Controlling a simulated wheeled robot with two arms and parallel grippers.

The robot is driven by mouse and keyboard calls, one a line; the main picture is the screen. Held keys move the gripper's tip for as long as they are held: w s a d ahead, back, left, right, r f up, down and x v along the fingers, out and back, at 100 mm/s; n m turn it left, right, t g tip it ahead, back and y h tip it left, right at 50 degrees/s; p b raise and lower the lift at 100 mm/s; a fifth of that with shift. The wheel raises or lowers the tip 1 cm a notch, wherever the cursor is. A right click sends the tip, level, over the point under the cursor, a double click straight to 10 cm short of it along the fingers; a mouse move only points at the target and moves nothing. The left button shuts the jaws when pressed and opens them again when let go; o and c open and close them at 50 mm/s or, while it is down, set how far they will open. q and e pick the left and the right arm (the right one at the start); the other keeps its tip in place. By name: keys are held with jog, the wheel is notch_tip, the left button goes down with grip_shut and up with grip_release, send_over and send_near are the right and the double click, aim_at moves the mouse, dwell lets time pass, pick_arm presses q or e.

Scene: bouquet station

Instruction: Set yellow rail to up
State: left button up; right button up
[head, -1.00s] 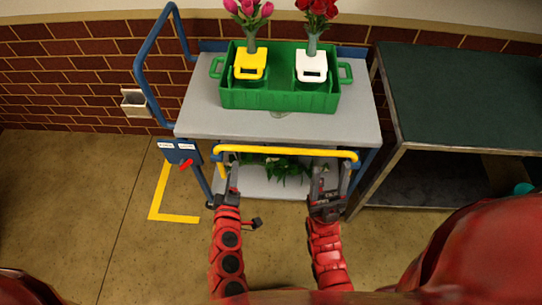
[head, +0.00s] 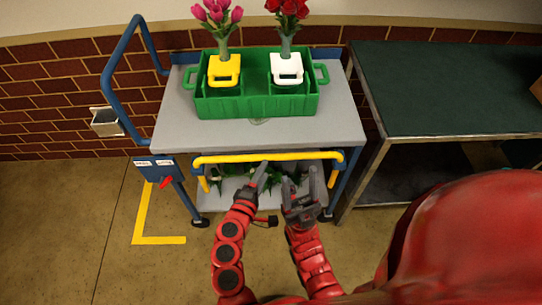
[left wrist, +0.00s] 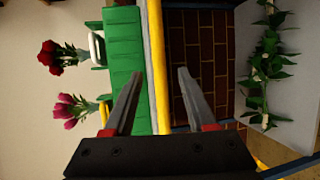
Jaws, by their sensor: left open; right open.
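The yellow rail (head: 268,157) runs level along the front of the grey cart, just below its top shelf edge. Its ends bend down at both sides. My left gripper (head: 267,177) is open and empty, just below the middle of the rail. In the left wrist view the rail (left wrist: 155,60) runs between the two open fingers (left wrist: 160,75) in the picture; I cannot tell whether it is truly between them or beyond. My right gripper (head: 300,180) is open and empty, below the rail and to the right of the left gripper.
A green crate (head: 257,107) with flower vases stands on the cart top (head: 180,125). A blue panel (head: 158,168) with a red lever (head: 165,182) is at the cart's left. Greenery lies on the lower shelf (head: 240,207). A dark green table (head: 440,90) stands at right.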

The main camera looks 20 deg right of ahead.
aim_at(270, 158)
pick_arm(q)
jog(key=x, duration=0.6)
jog(key=shift+w+d, duration=0.15)
jog(key=shift+w, duration=0.1)
jog(key=shift+w+d+f, duration=0.15)
jog(key=shift+w+d, duration=0.2)
jog(key=shift+c, duration=0.4)
grip_shut()
dwell(0.5)
